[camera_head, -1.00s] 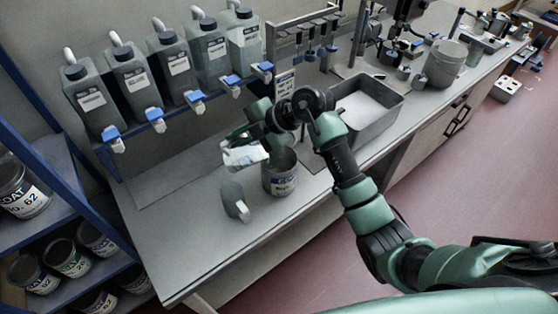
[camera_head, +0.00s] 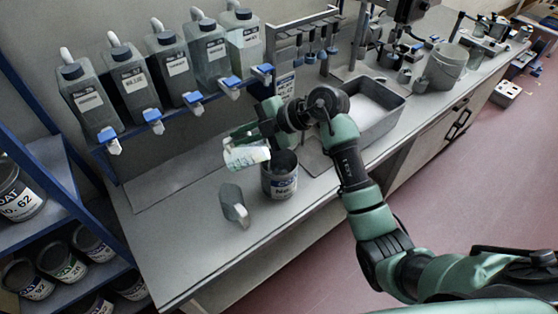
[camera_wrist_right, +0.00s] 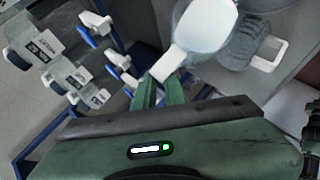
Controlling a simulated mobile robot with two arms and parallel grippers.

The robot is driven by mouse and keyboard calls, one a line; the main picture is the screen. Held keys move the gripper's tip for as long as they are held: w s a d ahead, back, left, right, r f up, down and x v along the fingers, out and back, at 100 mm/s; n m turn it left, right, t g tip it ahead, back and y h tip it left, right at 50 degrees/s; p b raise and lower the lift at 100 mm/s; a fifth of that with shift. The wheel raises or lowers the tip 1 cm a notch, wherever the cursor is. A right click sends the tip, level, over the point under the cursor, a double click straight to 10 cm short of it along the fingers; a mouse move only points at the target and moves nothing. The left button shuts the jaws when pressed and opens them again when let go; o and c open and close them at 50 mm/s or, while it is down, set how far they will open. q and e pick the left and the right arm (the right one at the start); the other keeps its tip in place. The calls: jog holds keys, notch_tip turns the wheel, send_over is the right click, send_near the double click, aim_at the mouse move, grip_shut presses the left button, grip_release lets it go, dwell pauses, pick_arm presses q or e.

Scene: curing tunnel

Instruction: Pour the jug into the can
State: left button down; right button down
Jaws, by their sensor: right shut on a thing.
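My right gripper (camera_head: 254,134) is shut on a small whitish jug (camera_head: 246,157), which it holds above the bench. The jug looks tilted; its contents cannot be made out. The open can (camera_head: 281,184), dark with a white label, stands upright on the bench just below and right of the jug in the head view. No stream shows between them. In the right wrist view my gripper's green fingers (camera_wrist_right: 159,92) meet the handle of the white jug (camera_wrist_right: 205,28). My left gripper is not in view.
Several tapped bottles (camera_head: 133,90) line the blue rail behind. A grey tray (camera_head: 385,121) lies right of the can. The front left of the bench (camera_head: 165,250) is clear.

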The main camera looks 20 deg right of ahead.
aim_at(257, 144)
jog(key=shift+d+r+y, duration=0.25)
jog(key=shift+d+y, duration=0.25)
jog(key=shift+d, duration=0.45)
jog(key=shift+d, duration=0.3)
jog(key=shift+d+r+y, duration=0.15)
jog(key=shift+d+y, duration=0.2)
jog(key=shift+y, duration=0.05)
jog(key=shift+d+m, duration=0.1)
jog(key=shift+m, duration=0.2)
jog(key=shift+s+d+r+t+y+b, duration=0.1)
jog(key=shift+d+r+t+y+b, duration=0.15)
jog(key=shift+d+y, duration=0.2)
jog(key=shift+s+d+r+t+y+b, duration=0.15)
jog(key=shift+d+y+b, duration=0.1)
jog(key=shift+d+y, duration=0.15)
jog(key=shift+d+r+m+t+y+b, duration=0.1)
jog(key=shift+d+m+t+y+b, duration=0.35)
jog(key=shift+d+y+b, duration=0.75)
dwell(0.4)
jog(key=shift+d, duration=0.2)
